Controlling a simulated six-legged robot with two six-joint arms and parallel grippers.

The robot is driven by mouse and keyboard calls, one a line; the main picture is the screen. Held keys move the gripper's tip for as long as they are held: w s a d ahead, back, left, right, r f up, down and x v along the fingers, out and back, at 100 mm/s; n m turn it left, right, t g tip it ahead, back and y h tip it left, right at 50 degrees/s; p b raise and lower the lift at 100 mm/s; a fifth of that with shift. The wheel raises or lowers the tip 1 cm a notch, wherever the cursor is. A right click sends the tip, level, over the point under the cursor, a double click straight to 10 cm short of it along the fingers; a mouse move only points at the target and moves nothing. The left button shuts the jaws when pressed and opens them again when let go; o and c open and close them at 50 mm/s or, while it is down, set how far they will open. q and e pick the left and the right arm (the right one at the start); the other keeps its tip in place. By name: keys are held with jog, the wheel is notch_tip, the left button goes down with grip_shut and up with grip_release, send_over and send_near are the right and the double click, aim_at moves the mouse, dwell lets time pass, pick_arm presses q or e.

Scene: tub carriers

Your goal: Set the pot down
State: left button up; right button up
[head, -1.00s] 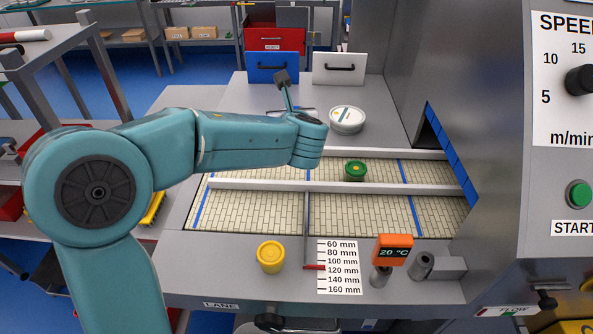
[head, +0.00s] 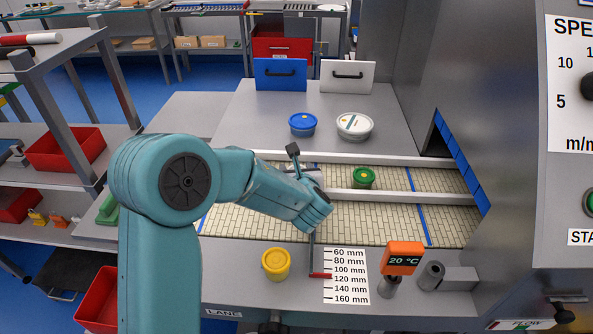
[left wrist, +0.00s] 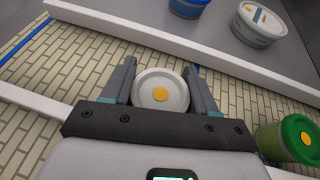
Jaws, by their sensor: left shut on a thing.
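My left gripper (left wrist: 160,80) is shut on a pale grey-white pot (left wrist: 161,90) with a round lid and a yellow dot. One finger lies on each side of it. In the head view my left arm largely hides the gripper and the pot. The pot is over the far lane of the tiled belt (head: 445,180), between the two white rails. I cannot tell whether its base touches the belt. A green pot (head: 363,178) with a yellow dot stands in the same lane to the right; it also shows in the left wrist view (left wrist: 288,139). My right gripper is not in view.
A blue tub (head: 302,124) and a white tub (head: 354,126) stand on the grey deck behind the lanes. A yellow pot (head: 276,264), a millimetre scale (head: 346,276) and an orange temperature display (head: 403,257) are at the front edge. The near lane is clear.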

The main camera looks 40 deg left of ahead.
pick_arm(q)
jog(key=shift+f+b, duration=0.1)
jog(key=shift+b, duration=0.2)
jog(key=o, duration=1.1)
jog(key=shift+c, duration=0.2)
jog(key=shift+r+p, duration=0.35)
jog(key=shift+p, duration=0.15)
jog(key=b+v, duration=0.1)
jog(key=v, duration=1.1)
jog(key=shift+f, duration=0.15)
